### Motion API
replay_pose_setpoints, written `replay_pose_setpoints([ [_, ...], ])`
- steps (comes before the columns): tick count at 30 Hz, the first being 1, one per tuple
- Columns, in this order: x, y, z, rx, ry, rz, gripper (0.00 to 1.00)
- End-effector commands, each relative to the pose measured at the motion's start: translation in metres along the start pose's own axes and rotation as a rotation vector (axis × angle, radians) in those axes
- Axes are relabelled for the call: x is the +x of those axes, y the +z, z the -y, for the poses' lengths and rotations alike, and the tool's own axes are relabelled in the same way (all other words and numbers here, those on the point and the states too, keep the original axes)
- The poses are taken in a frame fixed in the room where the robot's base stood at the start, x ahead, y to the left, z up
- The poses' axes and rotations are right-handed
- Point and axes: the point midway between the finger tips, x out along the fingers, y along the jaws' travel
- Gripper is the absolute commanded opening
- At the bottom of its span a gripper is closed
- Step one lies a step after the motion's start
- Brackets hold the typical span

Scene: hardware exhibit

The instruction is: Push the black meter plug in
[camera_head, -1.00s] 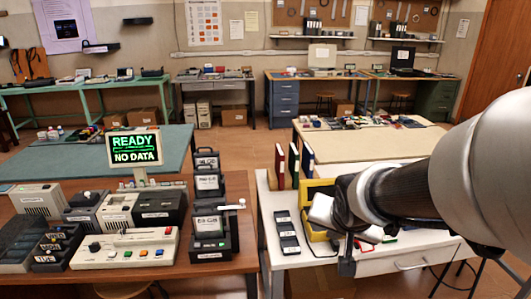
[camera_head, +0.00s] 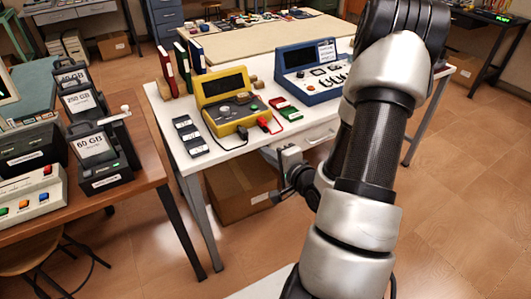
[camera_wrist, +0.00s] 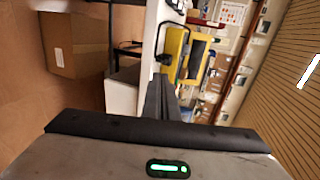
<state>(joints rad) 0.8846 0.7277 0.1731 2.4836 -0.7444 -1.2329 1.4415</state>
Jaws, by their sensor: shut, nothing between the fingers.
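The yellow meter (camera_head: 207,88) stands on the white table with a dark screen, a dial and a green button. A small black plug (camera_head: 242,132) sits at its lower front, beside a red plug (camera_head: 264,122); how deep either sits I cannot tell. My gripper (camera_head: 270,153) is shut and empty, low at the table's front edge, apart from the meter. In the wrist view its dark fingers (camera_wrist: 161,82) are together and point toward the yellow meter (camera_wrist: 177,42), which appears turned sideways. A dark plug-like part (camera_wrist: 167,60) shows near the fingertips, too small to identify surely.
The white table (camera_head: 222,165) also holds a blue meter (camera_head: 308,92), red and green flat pieces (camera_head: 285,107), and black devices (camera_head: 190,135) at left. Red, green and blue binders stand behind. A cardboard box (camera_head: 240,188) is underneath. Open floor lies to the right.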

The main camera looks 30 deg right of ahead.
Motion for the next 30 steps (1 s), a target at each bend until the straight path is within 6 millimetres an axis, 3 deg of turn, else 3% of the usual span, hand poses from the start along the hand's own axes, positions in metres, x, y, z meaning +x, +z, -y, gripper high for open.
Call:
replay_pose_setpoints([
  [9,0.071,0.001,-0.002,-0.003,0.0,0.002,0.0],
  [15,0.099,0.001,0.007,-0.004,0.001,0.001,0.0],
  [21,0.111,0.0,0.011,-0.003,0.002,-0.001,0.0],
  [30,0.112,0.0,0.012,-0.003,0.002,-0.001,0.0],
])
